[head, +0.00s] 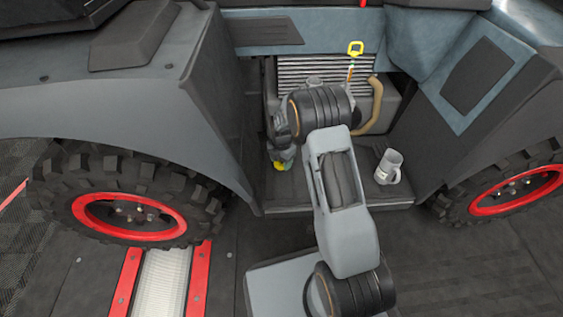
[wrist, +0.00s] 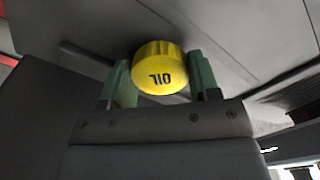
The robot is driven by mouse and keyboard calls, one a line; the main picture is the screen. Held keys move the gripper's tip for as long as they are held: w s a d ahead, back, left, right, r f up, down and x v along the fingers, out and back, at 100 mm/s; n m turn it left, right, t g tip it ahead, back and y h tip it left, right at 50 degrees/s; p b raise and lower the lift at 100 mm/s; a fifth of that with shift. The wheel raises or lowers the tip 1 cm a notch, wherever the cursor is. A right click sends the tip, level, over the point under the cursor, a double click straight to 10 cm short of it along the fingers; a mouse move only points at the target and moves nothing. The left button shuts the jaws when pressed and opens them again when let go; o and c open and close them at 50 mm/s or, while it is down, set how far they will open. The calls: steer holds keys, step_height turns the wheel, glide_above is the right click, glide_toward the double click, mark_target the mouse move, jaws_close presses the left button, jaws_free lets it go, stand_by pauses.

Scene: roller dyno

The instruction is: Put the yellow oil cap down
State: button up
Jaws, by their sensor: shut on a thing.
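The yellow oil cap (wrist: 158,70) is a round, ridged cap with "OIL" on its face. My gripper (wrist: 160,78) is shut on it, with one green finger on each side of the cap in the wrist view. A grey surface lies close behind the cap in the wrist view. I cannot tell whether the cap touches it.
A grey jug (head: 388,168) stands on the dark ledge (head: 345,188) right of my arm. A dipstick with a yellow ring handle (head: 355,47) rises from the finned engine (head: 318,68). A brown hose (head: 376,105) runs beside it. Fenders and red-rimmed wheels (head: 130,214) flank the bay.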

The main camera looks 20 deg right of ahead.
steer(key=shift+f, duration=0.35)
steer(key=shift+f, duration=0.15)
steer(key=o, duration=1)
